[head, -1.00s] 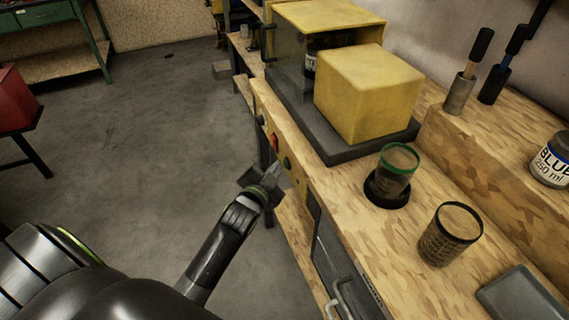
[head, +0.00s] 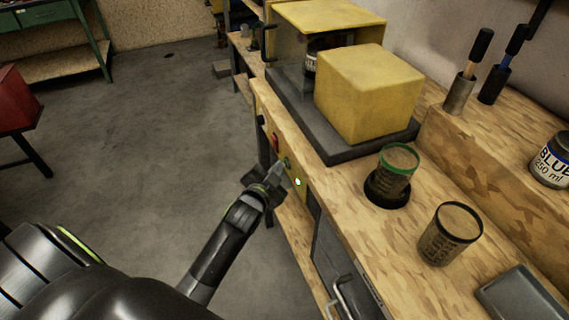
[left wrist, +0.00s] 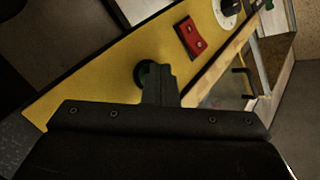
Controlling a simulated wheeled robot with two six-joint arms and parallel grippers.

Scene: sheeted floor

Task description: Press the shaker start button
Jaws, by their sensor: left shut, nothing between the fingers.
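A yellow control strip runs along the bench front. It carries a green button (head: 288,162), a red switch (head: 275,141) and a small glowing green light (head: 298,182). My left gripper (head: 279,173) is shut and empty, with its fingertips at the green button. In the left wrist view the fingers (left wrist: 159,72) overlap the green button (left wrist: 145,73), partly hiding it; contact is hard to tell. The red switch (left wrist: 190,36) and a white dial (left wrist: 229,10) lie beyond. A yellow machine (head: 325,14) with a jar inside stands above on the bench. My right gripper is not in view.
A yellow block (head: 368,90) sits on a dark slab behind the bench edge. A green-rimmed cup (head: 397,163) stands in a dark ring, with a black-rimmed cup (head: 449,235) nearby. A cabinet handle (head: 340,300) sticks out below.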

